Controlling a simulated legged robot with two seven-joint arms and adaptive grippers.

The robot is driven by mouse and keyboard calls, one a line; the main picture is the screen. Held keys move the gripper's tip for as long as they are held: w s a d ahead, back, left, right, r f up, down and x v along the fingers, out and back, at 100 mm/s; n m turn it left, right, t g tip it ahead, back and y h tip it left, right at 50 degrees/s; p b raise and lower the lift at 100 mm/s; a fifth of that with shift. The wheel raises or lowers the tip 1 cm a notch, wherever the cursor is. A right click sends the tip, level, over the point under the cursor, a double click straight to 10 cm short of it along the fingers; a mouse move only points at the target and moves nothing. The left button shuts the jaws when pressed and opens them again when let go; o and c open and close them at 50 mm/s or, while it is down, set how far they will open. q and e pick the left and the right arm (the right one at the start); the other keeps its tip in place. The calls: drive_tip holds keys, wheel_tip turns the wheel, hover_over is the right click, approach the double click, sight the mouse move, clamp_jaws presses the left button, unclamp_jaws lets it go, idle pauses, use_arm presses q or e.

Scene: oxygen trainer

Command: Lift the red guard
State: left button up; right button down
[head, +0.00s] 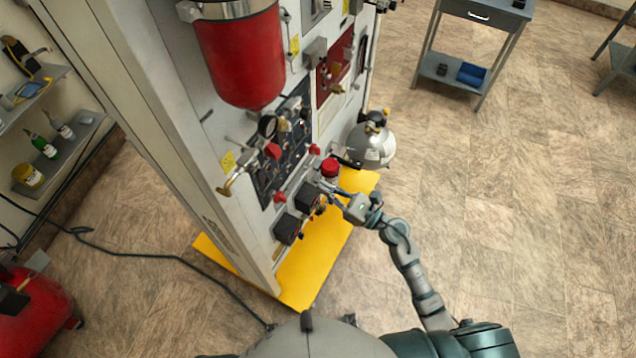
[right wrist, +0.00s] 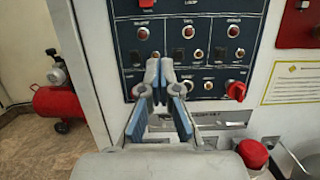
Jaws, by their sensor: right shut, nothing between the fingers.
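A dark control panel (head: 290,140) on the trainer's front carries several small red parts. In the right wrist view, a small red part (right wrist: 139,89) at the panel's lower left shows just left of my fingers, partly covered by them. It looks like the red guard, but I cannot tell for certain. It also seems to show in the head view (head: 280,197). My right gripper (right wrist: 159,72) is shut and empty, with its fingertips in front of the panel's lower part. In the head view, my right gripper (head: 324,186) reaches in from the right. My left gripper is not seen.
A red knob (right wrist: 236,90) is at the panel's lower right. A red-capped part (right wrist: 252,153) stands below it. A large red cylinder (head: 243,55) hangs above the panel, and a silver vessel (head: 372,146) is at the right.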

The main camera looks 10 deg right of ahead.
sight(280, 156)
drive_tip(key=x, duration=0.4)
drive_tip(key=s+a+p+x, duration=0.1)
drive_tip(key=x, duration=0.3)
drive_tip(key=p+x, duration=0.1)
drive_tip(key=x, duration=0.2)
drive_tip(key=shift+s+a, duration=0.2)
drive_tip(key=shift+a, duration=0.3)
drive_tip(key=r+p, duration=0.2)
drive_tip(key=shift+a+r, duration=0.25)
drive_tip(key=shift+a, duration=0.05)
drive_tip(key=d, duration=0.1)
drive_tip(key=d+r, duration=0.1)
drive_tip(key=d+p, duration=0.1)
drive_tip(key=shift+s+d+r, duration=0.2)
drive_tip(key=shift+s+r, duration=0.05)
drive_tip(key=shift+s, duration=0.1)
drive_tip(key=shift+a+r, duration=0.1)
drive_tip(key=shift+r, duration=0.05)
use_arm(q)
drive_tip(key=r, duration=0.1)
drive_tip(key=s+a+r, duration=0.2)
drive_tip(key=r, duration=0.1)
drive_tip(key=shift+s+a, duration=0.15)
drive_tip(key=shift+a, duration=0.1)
use_arm(e)
drive_tip(key=shift+s+r, duration=0.15)
